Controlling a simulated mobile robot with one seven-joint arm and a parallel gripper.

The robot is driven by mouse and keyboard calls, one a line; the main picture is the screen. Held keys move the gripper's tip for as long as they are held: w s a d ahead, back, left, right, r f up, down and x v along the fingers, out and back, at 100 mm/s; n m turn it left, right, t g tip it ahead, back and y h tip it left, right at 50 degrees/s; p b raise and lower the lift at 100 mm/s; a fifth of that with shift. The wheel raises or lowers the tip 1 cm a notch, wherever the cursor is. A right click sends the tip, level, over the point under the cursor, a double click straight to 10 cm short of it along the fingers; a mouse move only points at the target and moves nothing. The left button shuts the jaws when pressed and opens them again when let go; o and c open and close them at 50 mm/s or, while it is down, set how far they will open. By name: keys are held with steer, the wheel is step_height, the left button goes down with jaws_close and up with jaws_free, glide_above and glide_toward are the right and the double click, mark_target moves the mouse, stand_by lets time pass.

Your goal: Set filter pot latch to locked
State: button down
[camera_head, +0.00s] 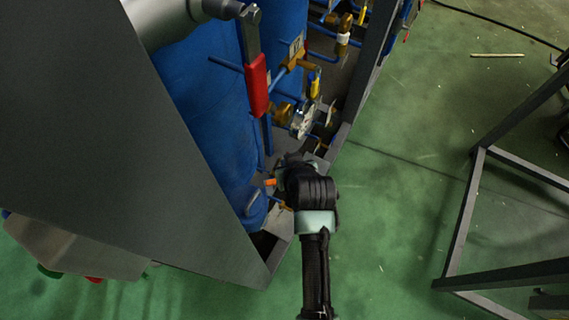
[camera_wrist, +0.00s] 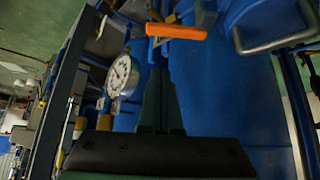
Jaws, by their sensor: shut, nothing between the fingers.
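My gripper (camera_wrist: 158,75) is shut and empty in the wrist view, its dark fingers together. Just beyond its tips is an orange handle (camera_wrist: 176,32), lying crosswise in front of a blue vessel (camera_wrist: 215,90). I cannot tell whether the tips touch it. In the head view, the orange handle (camera_head: 269,182) shows small, just left of my dark wrist, which hides the fingertips. A red lever handle (camera_head: 258,85) stands in front of the blue vessels (camera_head: 210,120), higher up. No part is labelled, so I cannot tell for sure which one is the filter pot latch.
A dial gauge (camera_wrist: 122,75) is close to the left of my fingers, and it also shows in the head view (camera_head: 302,120). A curved metal handle (camera_wrist: 280,45) is at upper right. Blue pipes and yellow-handled valves (camera_head: 314,85) crowd the frame. Green floor (camera_head: 400,180) is open to the right.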

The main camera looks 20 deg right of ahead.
steer(key=f+p, duration=0.1)
steer(key=f, duration=0.4)
steer(key=shift+w+f+p, duration=0.15)
steer(key=shift+w+p, duration=0.05)
steer(key=shift+p, duration=0.1)
